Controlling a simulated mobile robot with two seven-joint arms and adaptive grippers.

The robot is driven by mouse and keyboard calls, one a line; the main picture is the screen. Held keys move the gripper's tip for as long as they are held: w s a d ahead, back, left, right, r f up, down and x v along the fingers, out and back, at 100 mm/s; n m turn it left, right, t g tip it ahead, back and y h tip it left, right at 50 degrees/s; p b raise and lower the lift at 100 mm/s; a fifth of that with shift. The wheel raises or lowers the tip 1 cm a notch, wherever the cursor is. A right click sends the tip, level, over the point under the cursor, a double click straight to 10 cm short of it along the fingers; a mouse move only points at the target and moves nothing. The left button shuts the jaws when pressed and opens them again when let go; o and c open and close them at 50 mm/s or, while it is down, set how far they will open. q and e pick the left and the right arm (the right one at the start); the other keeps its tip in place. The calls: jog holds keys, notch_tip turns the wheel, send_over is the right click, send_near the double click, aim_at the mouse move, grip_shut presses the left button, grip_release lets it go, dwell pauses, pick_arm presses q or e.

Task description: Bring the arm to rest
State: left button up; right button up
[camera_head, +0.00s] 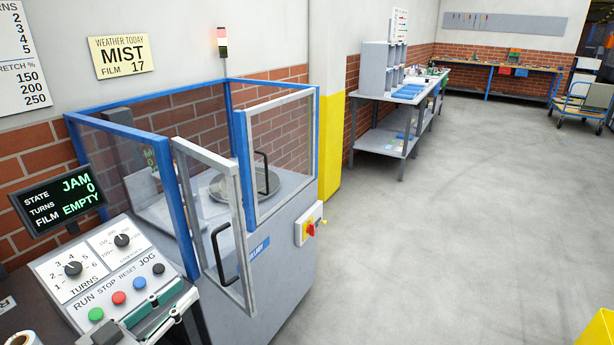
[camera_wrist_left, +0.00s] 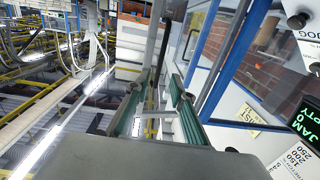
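My left gripper (camera_head: 186,291) is low at the left of the head view, in front of the lower right corner of the sloped control panel (camera_head: 60,268). Its two green-padded fingers are apart with nothing between them. The left wrist view also shows the open, empty fingers (camera_wrist_left: 160,88). The red button (camera_head: 119,298) and blue button (camera_head: 140,283) lie just beyond the gripper; I cannot tell the exact gap. My right gripper is in neither view.
The machine's framed door (camera_head: 222,222) stands ajar near the gripper, with a black handle. A round turntable (camera_head: 222,187) is inside. The display (camera_head: 58,197) reads JAM, 0, EMPTY. A white roll (camera_head: 22,338) is at bottom left. Open floor (camera_head: 440,220) lies to the right.

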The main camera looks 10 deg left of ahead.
pick_arm(q)
notch_tip(320, 180, down, 16)
jog(key=s+g+y, duration=0.2)
jog(key=g+y, duration=0.1)
jog(key=s+d+f+g, duration=0.2)
jog(key=d+f, duration=0.3)
jog(key=f, duration=0.4)
jog(key=s+d+f+g, duration=0.2)
jog(key=s+d+f, duration=0.3)
jog(key=f, duration=0.4)
jog(key=shift+s+d+m, duration=0.2)
jog(key=shift+d+m, duration=0.2)
jog(key=shift+d, duration=0.35)
